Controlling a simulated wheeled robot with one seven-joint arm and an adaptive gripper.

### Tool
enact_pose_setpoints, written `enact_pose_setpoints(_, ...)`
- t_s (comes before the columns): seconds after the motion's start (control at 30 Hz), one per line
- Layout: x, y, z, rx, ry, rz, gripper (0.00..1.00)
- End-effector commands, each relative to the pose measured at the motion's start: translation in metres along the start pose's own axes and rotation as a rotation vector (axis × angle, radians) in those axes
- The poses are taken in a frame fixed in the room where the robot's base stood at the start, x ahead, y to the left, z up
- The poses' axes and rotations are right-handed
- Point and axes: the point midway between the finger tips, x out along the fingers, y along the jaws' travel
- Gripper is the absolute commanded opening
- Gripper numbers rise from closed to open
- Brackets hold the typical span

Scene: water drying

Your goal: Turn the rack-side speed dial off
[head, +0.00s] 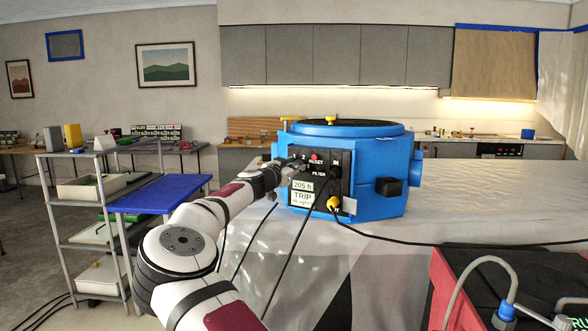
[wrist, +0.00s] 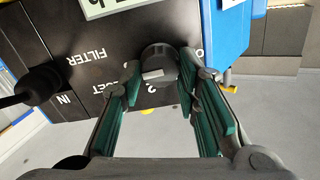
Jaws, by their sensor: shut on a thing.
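The blue drying machine (head: 375,165) stands on the white-covered counter. Its black control panel (head: 322,190) faces me, with a red reset button (head: 316,157) and a yellow connector. My gripper (head: 284,174) is at the panel's left edge, the side towards the rack, and covers the speed dial there. In the wrist view, which shows the panel upside down, the grey round dial (wrist: 158,58) with a pale pointer mark sits between the fingertips. My gripper (wrist: 162,75) is shut on it with its green-padded fingers. A "2" is printed near the dial; other position marks are partly hidden.
Black cables hang from the panel and cross the counter. A red-edged case (head: 440,290) with a hose is at lower right.

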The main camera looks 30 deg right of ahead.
Motion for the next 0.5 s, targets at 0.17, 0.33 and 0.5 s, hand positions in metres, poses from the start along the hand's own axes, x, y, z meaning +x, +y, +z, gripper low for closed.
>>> enact_pose_setpoints(0.17,0.0004,0.0001,0.0015,-0.09,0.0,0.001,0.02)
enact_pose_setpoints(0.33,0.0006,-0.0004,0.0024,-0.229,0.0,0.001,0.02)
enact_pose_setpoints(0.5,0.0005,-0.001,0.0028,-0.39,0.0,0.001,0.02)
